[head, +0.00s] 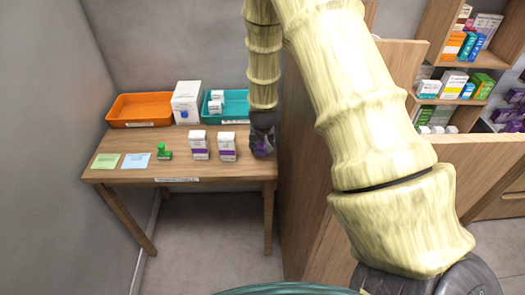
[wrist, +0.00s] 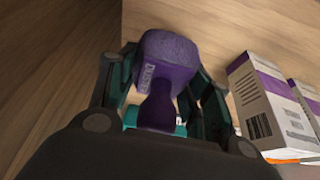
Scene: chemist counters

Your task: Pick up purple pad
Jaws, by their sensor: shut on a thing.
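The purple pad (wrist: 168,55) sits between my gripper's fingers in the wrist view. It has a wide block with a small white label and a narrower neck. My gripper (wrist: 158,108) is shut on this neck. In the head view my gripper (head: 261,130) points down at the right end of the wooden table, with the purple pad (head: 262,147) partly hidden at its tip. I cannot tell whether the pad touches the tabletop.
Two white and purple boxes (head: 213,147) stand just left of my gripper. A green stamp (head: 165,153), a blue note (head: 136,161) and a green note (head: 105,161) lie farther left. Behind are an orange tray (head: 144,123), a white box (head: 186,103) and a teal tray (head: 236,117). A wooden partition (head: 303,180) stands right.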

